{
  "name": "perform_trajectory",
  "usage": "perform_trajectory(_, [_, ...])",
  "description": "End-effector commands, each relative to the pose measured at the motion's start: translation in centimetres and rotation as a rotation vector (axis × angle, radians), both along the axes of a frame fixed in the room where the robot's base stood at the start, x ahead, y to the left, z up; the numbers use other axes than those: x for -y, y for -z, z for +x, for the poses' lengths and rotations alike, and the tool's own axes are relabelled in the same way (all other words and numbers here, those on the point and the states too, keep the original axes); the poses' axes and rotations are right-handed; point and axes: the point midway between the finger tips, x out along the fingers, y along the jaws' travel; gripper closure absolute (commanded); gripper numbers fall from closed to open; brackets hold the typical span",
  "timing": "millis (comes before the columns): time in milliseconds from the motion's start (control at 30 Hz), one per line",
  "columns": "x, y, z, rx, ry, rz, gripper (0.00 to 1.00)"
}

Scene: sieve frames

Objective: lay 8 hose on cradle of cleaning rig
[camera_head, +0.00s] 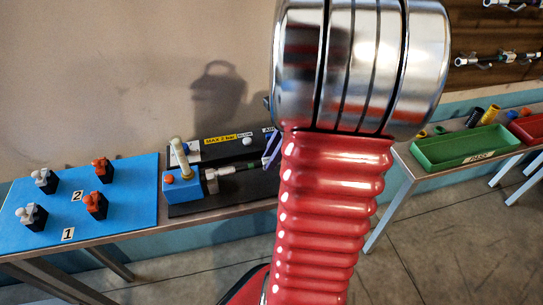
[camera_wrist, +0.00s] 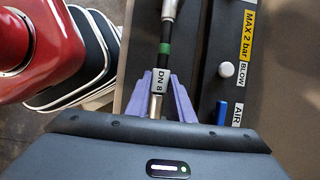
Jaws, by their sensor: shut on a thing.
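My gripper (camera_wrist: 168,100) has lavender fingers shut on the 8 hose, whose white DN 8 tag (camera_wrist: 159,80) shows between them in the wrist view. The hose has a green band (camera_wrist: 165,48) and a metal end leading to the top edge. In the head view the gripper (camera_head: 272,150) is mostly hidden by my red arm. The hose (camera_head: 236,169) runs left from it toward a blue block (camera_head: 182,187) of the cleaning rig (camera_head: 185,210). The hose lies low over the rig's black base; I cannot tell whether it touches the cradle, which is not clearly visible.
A blue board (camera_head: 125,215) at left carries several black blocks with grey or orange fittings. A pale post (camera_head: 180,158) stands by the rig's blue block. A green PASS tray (camera_head: 462,148) and a red tray (camera_head: 527,127) sit on the right table. Floor lies between tables.

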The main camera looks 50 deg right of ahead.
Motion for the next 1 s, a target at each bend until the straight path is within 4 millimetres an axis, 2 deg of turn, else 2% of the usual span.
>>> perform_trajectory(1000, [-0.03,0.91,0.04,0.001,-0.001,0.001,1.00])
